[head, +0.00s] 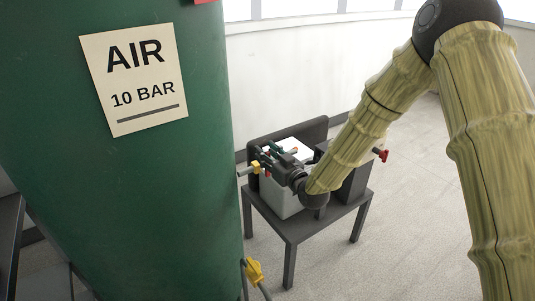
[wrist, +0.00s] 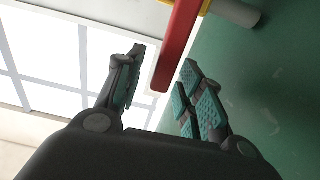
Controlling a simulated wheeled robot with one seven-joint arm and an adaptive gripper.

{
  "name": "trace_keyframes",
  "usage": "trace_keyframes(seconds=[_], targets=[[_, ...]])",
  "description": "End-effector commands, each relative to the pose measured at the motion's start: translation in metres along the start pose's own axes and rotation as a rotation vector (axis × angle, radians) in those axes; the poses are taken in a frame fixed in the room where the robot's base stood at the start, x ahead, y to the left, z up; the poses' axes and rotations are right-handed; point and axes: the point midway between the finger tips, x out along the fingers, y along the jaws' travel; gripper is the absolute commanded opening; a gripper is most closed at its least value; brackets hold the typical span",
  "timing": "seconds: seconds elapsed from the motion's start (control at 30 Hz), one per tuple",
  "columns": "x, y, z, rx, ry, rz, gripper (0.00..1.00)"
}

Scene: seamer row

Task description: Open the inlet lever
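A red lever (wrist: 178,45) shows at the top middle of the wrist view, beside a yellow part (wrist: 206,6) and a grey pipe end (wrist: 237,12). Small red (head: 268,174) and yellow (head: 256,167) parts show beside my gripper in the head view. I cannot tell from any label whether this is the inlet lever. My gripper (wrist: 163,60) is open, its teal-padded fingers spread. The lever's lower end lies between the fingertips in the picture; contact is not clear. In the head view my gripper (head: 274,157) is right of the green tank (head: 120,200), partly hiding the lever.
The tank carries an "AIR 10 BAR" label (head: 134,80). A dark table (head: 290,229) with a pale box (head: 281,198) stands behind my gripper. Another red handle (head: 382,155) shows right of my forearm. A yellow fitting (head: 254,272) is low by the tank. Floor at right is clear.

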Motion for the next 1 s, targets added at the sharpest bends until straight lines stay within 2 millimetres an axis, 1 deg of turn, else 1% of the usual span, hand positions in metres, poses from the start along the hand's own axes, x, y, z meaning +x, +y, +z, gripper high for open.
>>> trace_keyframes(seconds=[0.07,0.1,0.17,0.2,0.3,0.67,0.87,1.0], targets=[[0.000,0.000,0.000,0.000,0.000,0.000,0.38],[0.000,0.000,0.000,0.000,0.000,0.000,0.34],[0.000,0.000,0.000,0.000,0.000,0.000,0.23],[0.000,0.000,0.000,0.000,0.000,0.000,0.16],[0.000,0.000,0.000,0.000,0.000,0.000,0.00],[-0.001,0.002,0.000,0.017,0.000,0.000,0.00],[-0.001,0.009,0.002,0.096,-0.001,0.002,0.00],[-0.001,0.018,0.003,0.195,0.000,0.002,0.00]])
